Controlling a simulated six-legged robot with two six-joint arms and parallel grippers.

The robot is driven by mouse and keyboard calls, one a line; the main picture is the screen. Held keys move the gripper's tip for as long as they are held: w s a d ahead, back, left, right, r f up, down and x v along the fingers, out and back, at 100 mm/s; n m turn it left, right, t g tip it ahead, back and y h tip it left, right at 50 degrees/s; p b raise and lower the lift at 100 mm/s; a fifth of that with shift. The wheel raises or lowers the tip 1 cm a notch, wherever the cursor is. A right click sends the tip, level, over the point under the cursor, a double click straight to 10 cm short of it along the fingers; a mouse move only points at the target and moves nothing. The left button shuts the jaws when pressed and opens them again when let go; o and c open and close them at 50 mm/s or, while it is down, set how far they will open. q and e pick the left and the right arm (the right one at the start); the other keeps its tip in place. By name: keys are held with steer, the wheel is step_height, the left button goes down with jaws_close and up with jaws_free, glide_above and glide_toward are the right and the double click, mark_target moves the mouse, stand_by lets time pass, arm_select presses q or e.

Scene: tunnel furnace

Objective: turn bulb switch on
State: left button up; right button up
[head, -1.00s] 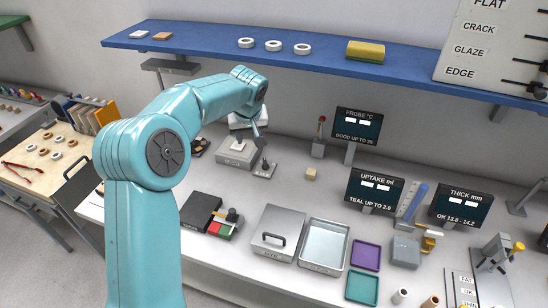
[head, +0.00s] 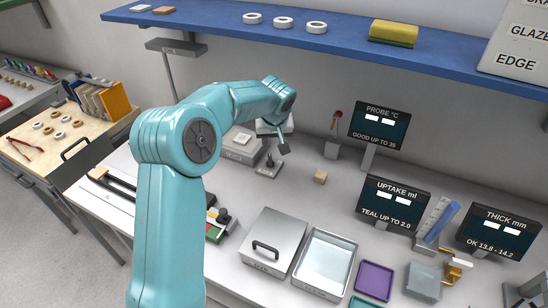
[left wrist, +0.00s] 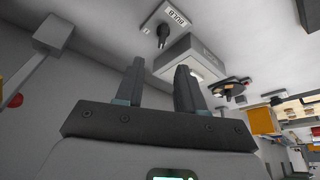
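The bulb switch (head: 269,166) is a small grey plate with a dark upright lever, on the white bench in front of a grey box. In the left wrist view the switch lever (left wrist: 163,33) shows beside a plate labelled BULB, beyond my fingertips. My left gripper (head: 283,148) hangs just above and right of the switch in the head view, apparently without touching it. In the left wrist view its two dark fingers (left wrist: 160,68) stand apart with nothing between them. My right gripper is not in view.
The grey box (head: 240,147) with a pale square top stands behind the switch. A small tan cube (head: 320,177) lies to the right. A lidded metal box (head: 275,238) and a metal tray (head: 323,264) stand nearer. A blue shelf (head: 340,50) runs above.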

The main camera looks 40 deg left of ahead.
arm_select(q)
steer(key=p, duration=0.1)
glide_toward(270, 160)
step_height(270, 160, down, 2)
steer(key=a, duration=0.1)
steer(key=x, duration=0.3)
steer(key=p+x, duration=0.1)
steer(key=x, duration=0.2)
steer(key=shift+w+d+r+p, duration=0.1)
steer(key=shift+w+d+p, duration=0.1)
steer(key=shift+w+p, duration=0.15)
steer(key=shift+a+f, duration=0.3)
steer(key=shift+f, duration=0.05)
steer(key=shift+w+d, duration=0.1)
steer(key=shift+d, duration=0.1)
steer(key=shift+c, duration=0.9)
steer(key=shift+a, duration=0.1)
jaws_close()
